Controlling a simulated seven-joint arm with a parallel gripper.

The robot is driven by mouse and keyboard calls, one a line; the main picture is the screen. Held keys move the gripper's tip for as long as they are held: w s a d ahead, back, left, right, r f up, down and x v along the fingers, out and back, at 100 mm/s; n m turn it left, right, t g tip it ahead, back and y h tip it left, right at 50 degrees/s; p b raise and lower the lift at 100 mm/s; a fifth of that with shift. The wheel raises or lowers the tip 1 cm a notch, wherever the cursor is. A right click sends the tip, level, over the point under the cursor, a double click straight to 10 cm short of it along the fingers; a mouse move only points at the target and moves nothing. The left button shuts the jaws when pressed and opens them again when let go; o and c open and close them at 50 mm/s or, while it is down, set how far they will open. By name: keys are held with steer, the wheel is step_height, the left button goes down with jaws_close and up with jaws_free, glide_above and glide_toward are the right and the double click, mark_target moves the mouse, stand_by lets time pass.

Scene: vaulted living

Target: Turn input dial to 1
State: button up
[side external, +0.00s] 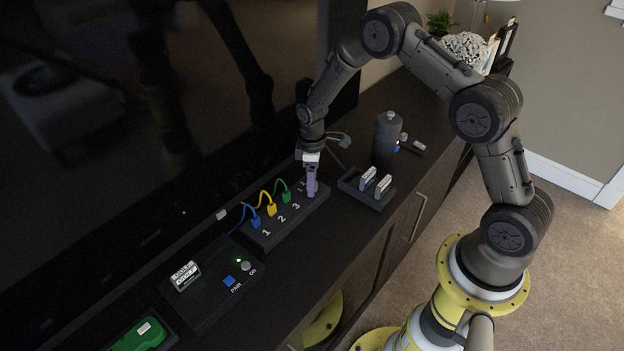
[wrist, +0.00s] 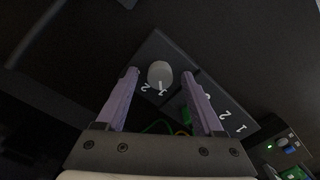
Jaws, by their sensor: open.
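The input dial (wrist: 160,74) is a pale grey round knob at the far end of a dark switch box (side external: 293,228), with white digits beside it. Its exact pointing direction is hard to tell. My gripper (side external: 311,190) points down over the dial end of the box. In the wrist view my gripper (wrist: 160,82) is open, its two purple fingers on either side of the dial. I cannot tell whether they touch it.
Blue, yellow and green plugs (side external: 271,208) with cables sit along the box, by digits 1, 2, 3. A tray with two cartridges (side external: 376,184) and a dark cylinder (side external: 387,138) stand to the right. A PAIR-button device (side external: 212,284) is at the front left. A TV screen is behind.

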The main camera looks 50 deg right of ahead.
step_height(320, 180, up, 14)
stand_by(0.5)
steer(key=shift+f, duration=0.1)
step_height(320, 180, up, 10)
steer(key=a+r+t, duration=0.1)
steer(key=a+t, duration=0.1)
steer(key=s+a+r+t, duration=0.2)
steer(key=s+r+t, duration=0.1)
steer(key=s+r, duration=0.8)
steer(key=s+f+m, duration=0.2)
steer(key=s+m, duration=0.1)
steer(key=s, duration=0.6)
steer(key=s+a+f+m, duration=0.1)
steer(key=s+m, duration=0.3)
steer(key=s, duration=0.6)
steer(key=shift+a+f+t, duration=0.25)
steer(key=shift+f+t, duration=0.05)
steer(key=shift+f, duration=0.15)
